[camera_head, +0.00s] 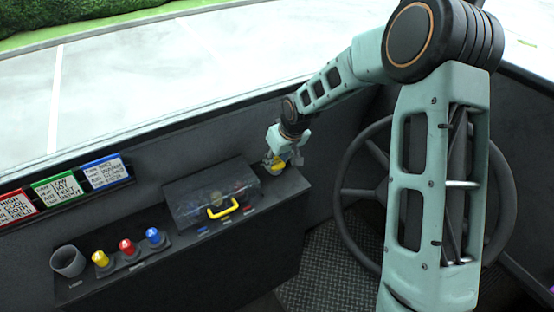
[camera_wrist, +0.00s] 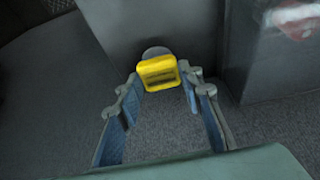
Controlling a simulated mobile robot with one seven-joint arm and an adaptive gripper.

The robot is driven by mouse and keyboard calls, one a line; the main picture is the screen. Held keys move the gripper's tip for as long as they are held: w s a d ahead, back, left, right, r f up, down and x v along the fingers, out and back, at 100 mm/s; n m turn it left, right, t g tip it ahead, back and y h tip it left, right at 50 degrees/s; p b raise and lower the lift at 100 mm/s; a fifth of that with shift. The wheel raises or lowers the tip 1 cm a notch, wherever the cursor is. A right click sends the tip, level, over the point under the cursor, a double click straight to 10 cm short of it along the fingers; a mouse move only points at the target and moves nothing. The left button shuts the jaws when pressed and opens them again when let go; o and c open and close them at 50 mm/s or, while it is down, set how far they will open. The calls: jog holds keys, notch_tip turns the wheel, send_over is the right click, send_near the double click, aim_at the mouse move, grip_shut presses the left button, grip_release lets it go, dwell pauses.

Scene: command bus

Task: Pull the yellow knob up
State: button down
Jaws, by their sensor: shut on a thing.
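The yellow knob (camera_wrist: 158,72) is a squarish yellow block with a ridged face, on a round grey base. In the wrist view it sits between the fingertips of my gripper (camera_wrist: 158,80), which is shut on it. In the head view the yellow knob (camera_head: 274,166) is partly hidden by my gripper (camera_head: 279,160), at the right end of the dark console. How far the knob stands above the console is hard to tell.
A steering wheel (camera_head: 345,190) stands right of my gripper.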

notch_tip(320, 180, up, 2)
jog(key=shift+r+p, duration=0.2)
jog(key=shift+p, duration=0.6)
jog(key=shift+w+f, duration=0.1)
jog(key=c, duration=1.3)
grip_release()
jog(key=v, duration=1.2)
